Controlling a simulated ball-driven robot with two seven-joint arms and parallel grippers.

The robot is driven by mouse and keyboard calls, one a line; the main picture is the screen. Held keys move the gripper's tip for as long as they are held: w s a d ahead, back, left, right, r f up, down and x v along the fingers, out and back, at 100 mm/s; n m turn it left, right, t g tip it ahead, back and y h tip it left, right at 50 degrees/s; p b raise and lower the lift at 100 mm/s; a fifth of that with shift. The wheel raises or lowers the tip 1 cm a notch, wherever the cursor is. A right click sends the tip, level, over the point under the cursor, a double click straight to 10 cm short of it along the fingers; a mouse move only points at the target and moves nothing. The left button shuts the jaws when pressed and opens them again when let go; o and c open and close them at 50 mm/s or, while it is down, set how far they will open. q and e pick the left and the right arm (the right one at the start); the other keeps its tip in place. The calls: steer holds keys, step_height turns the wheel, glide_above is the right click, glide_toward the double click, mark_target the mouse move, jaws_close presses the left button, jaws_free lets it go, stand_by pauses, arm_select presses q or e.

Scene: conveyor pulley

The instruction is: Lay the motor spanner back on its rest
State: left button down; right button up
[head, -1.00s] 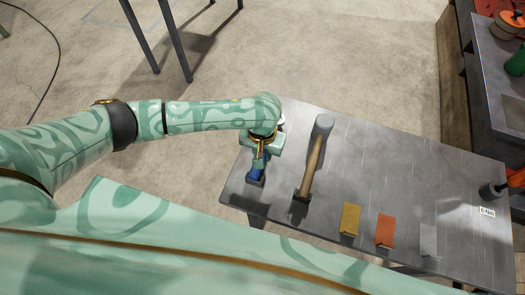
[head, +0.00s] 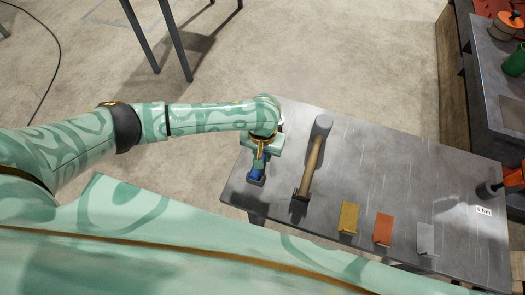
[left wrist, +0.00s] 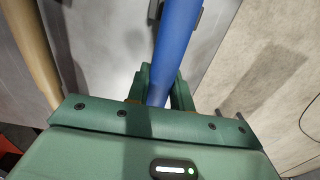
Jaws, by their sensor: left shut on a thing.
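The motor spanner shows only as a blue handle (head: 257,173); its head is hidden under my arm in the head view. My left gripper (head: 260,160) is shut on the blue handle at the left end of the grey table. The handle also shows in the left wrist view (left wrist: 176,45), between the green fingers of the gripper (left wrist: 162,90). A dark rest block (head: 254,182) sits at the handle's near end in the head view. I cannot tell whether the handle touches it. My right gripper is not in view.
A mallet (head: 313,160) with a wooden handle lies just right of the spanner. Yellow (head: 348,217), orange (head: 383,229) and grey (head: 426,238) plates lie along the near edge of the table (head: 400,180). A dark round-headed thing (head: 488,190) is at the far right.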

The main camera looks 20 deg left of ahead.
arm_select(q)
steer(key=shift+f, duration=0.8)
steer(key=c, duration=1.1)
jaws_free()
steer(key=shift+c, duration=0.2)
step_height(320, 180, up, 8)
steer(key=p, duration=1)
steer(key=shift+f, duration=0.1)
